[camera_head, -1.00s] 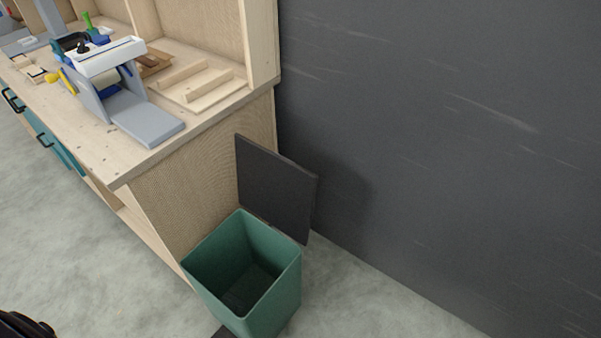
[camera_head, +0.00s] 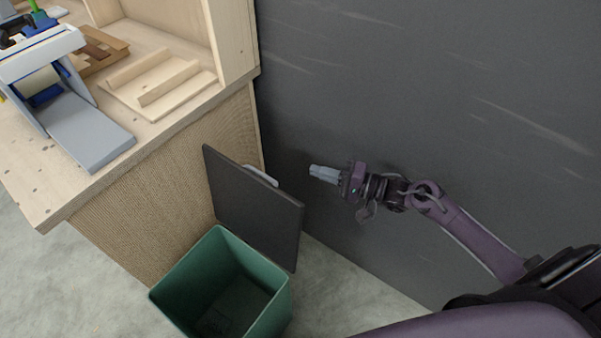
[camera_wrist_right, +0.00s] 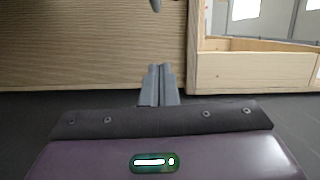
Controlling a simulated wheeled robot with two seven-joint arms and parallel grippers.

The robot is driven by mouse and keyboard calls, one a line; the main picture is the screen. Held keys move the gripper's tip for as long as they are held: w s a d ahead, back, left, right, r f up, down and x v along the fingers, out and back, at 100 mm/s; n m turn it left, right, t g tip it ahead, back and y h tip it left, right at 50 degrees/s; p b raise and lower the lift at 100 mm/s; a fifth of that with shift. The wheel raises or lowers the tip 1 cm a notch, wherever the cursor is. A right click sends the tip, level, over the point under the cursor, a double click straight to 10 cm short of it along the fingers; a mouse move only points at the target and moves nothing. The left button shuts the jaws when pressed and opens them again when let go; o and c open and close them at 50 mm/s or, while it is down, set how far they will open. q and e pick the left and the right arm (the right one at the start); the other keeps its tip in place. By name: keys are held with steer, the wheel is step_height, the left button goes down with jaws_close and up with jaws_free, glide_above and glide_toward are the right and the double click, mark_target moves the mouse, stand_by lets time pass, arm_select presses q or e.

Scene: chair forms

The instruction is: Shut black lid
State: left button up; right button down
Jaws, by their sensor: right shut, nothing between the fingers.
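The black lid (camera_head: 250,205) stands open, raised nearly upright at the back of a green bin (camera_head: 265,318). A light grey handle (camera_head: 261,175) shows at the lid's upper back edge. The bin's inside is open to view and looks empty. My right gripper (camera_head: 313,171) is shut and empty. It is to the right of the lid's top edge, in front of the dark wall, apart from the lid in the picture. In the right wrist view its closed fingers (camera_wrist_right: 159,72) point toward the wooden bench. My left gripper is not in view.
A wooden workbench (camera_head: 165,210) stands left of the bin, with a grey and white device (camera_head: 80,125) and a wooden frame (camera_head: 160,85) on top. A dark wall (camera_head: 430,90) is behind my right arm. Grey floor shows around the bin.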

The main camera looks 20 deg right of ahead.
arm_select(q)
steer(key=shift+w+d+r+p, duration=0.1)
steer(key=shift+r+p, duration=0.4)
steer(key=shift+p, duration=0.05)
arm_select(e)
steer(key=w+a, duration=0.4)
steer(key=a, duration=0.6)
steer(key=shift+f, duration=0.3)
steer(key=shift+w, duration=0.1)
